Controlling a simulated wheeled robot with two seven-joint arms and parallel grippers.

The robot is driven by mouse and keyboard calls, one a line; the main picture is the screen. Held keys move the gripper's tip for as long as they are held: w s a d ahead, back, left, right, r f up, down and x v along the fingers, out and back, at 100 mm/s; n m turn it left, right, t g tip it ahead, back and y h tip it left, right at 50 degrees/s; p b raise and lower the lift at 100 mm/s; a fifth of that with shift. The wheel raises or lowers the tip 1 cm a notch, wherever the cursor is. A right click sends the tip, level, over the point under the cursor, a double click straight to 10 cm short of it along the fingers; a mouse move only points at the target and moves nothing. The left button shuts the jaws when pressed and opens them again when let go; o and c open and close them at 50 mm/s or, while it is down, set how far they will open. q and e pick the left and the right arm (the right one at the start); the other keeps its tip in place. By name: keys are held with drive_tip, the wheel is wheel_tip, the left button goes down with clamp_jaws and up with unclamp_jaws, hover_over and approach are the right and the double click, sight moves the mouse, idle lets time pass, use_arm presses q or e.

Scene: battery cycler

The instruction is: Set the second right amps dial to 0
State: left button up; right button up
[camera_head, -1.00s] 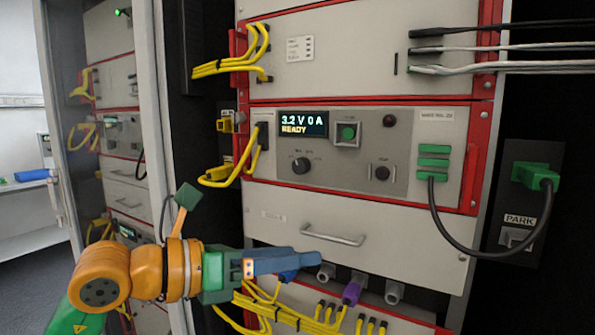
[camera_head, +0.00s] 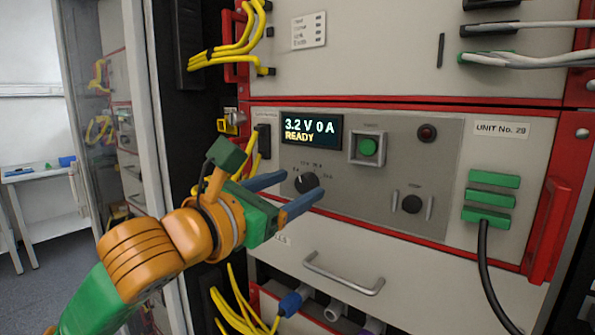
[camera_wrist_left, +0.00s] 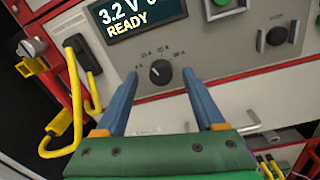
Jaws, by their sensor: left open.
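The amps dial (camera_head: 307,183) is a black round knob on the grey panel below the display; it also shows in the left wrist view (camera_wrist_left: 160,72), with printed marks around it. The display (camera_head: 311,131) reads 3.2 V 0 A, READY. My left gripper (camera_head: 303,190) is open, its two blue fingers pointing at the panel. In the left wrist view the fingers (camera_wrist_left: 158,78) stand to either side below the dial, with the dial seen between them and not gripped. In the head view the fingers partly cover the area around the dial. My right gripper is not in view.
A green button (camera_head: 368,147), a red lamp (camera_head: 427,133) and a black stop knob (camera_head: 412,204) are on the same panel. Yellow cables (camera_head: 250,160) run at its left. A drawer handle (camera_head: 343,275) sticks out below. Green connectors (camera_head: 490,197) sit at the right.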

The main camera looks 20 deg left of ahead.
use_arm(q)
drive_tip(key=shift+w+d, duration=0.2)
drive_tip(key=shift+w, duration=0.35)
drive_tip(key=shift+w+d+f, duration=0.15)
drive_tip(key=shift+w+f, duration=0.1)
drive_tip(key=shift+w, duration=0.25)
drive_tip(key=shift+s+r, duration=0.1)
drive_tip(key=shift+s, duration=0.15)
clamp_jaws()
drive_tip(key=shift+n+b, duration=0.5)
drive_tip(key=shift+b, duration=0.3)
drive_tip(key=shift+n+b, duration=1.1)
drive_tip(key=shift+b, duration=0.05)
drive_tip(key=n+b, duration=0.1)
drive_tip(key=n, duration=0.1)
drive_tip(key=shift+n+b, duration=0.85)
drive_tip(key=shift+n, duration=0.35)
drive_tip(key=shift+r, duration=0.1)
